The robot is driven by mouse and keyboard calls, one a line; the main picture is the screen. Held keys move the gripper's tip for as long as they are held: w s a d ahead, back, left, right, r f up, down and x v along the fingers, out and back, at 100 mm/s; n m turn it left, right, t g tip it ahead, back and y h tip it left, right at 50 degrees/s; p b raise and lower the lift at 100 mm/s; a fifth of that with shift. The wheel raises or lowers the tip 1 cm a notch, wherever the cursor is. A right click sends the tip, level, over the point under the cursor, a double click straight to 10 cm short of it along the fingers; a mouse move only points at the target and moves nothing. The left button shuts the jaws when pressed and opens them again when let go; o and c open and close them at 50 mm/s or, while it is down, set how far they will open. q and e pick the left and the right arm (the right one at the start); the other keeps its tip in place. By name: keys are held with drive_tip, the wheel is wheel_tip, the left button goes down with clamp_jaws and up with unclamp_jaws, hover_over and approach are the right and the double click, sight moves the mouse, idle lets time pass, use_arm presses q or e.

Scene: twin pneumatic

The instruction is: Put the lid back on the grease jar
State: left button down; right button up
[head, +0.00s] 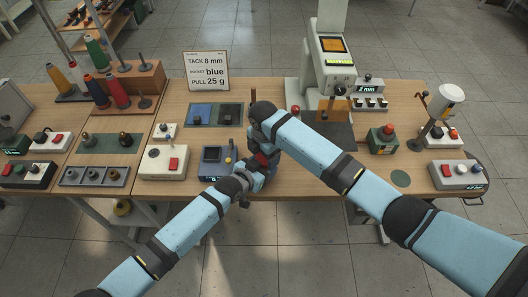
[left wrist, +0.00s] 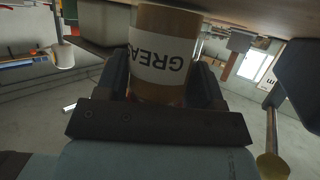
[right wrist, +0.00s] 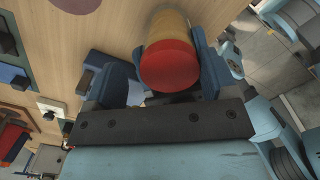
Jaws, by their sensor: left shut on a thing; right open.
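The grease jar (left wrist: 165,58) is a tan cylinder with a white label that reads upside down in the left wrist view. My left gripper (head: 257,172) is shut on it, with a finger on either side. The red lid (right wrist: 168,66) lies against the end of the jar body (right wrist: 168,24) in the right wrist view; whether it is fully seated I cannot tell. My right gripper (right wrist: 164,72) is open, its fingers on both sides of the lid. In the head view my arms meet and mostly hide the jar; only a bit of red (head: 263,160) shows.
The wooden bench (head: 230,100) carries a blue device (head: 213,162) left of my grippers and a white box with a red button (head: 163,162). A press (head: 333,60) stands behind, a sign (head: 206,71) at the back, and a green box (head: 382,140) at right.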

use_arm(q)
drive_tip(key=shift+w+a+r, duration=0.15)
drive_tip(key=shift+w+r, duration=0.05)
drive_tip(key=shift+w, duration=0.1)
use_arm(e)
drive_tip(key=shift+s+r, duration=0.1)
drive_tip(key=shift+r, duration=3.9)
use_arm(q)
drive_tip(key=shift+c, duration=0.8)
unclamp_jaws()
drive_tip(key=shift+s, duration=0.1)
drive_tip(key=v, duration=1.3)
drive_tip(key=shift+s+a, duration=0.25)
drive_tip(key=shift+s, duration=0.05)
use_arm(e)
drive_tip(key=shift+a+f, duration=0.1)
use_arm(q)
drive_tip(key=shift+r, duration=0.1)
